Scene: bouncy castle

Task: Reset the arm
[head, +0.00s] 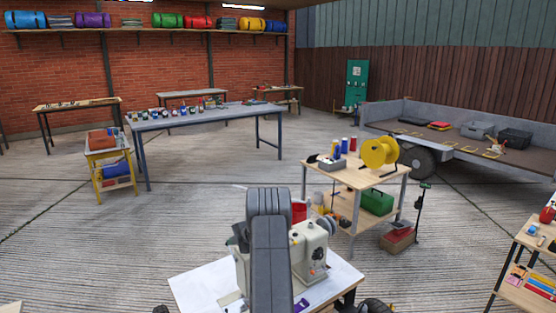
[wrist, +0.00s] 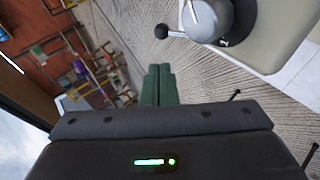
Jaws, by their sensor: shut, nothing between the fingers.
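My gripper (wrist: 158,85) shows in the wrist view as two green fingers side by side, shut with nothing between them. Beyond the fingertips is the ribbed floor, with no object touching them. In the head view my grey arm stands at the lower middle, in front of a cream sewing machine (head: 311,252); the gripper itself is hidden there. The machine stands on a white-topped table (head: 200,287). In the wrist view a pale machine body with a grey round part (wrist: 212,18) is at the upper right, apart from the fingers.
A wooden cart (head: 350,178) with a yellow reel (head: 380,153) stands behind the machine. A long blue-grey table (head: 215,117), a yellow trolley (head: 108,155) and a flatbed trailer (head: 460,143) stand farther back. A shelf unit (head: 527,275) is at right. Open floor lies at left.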

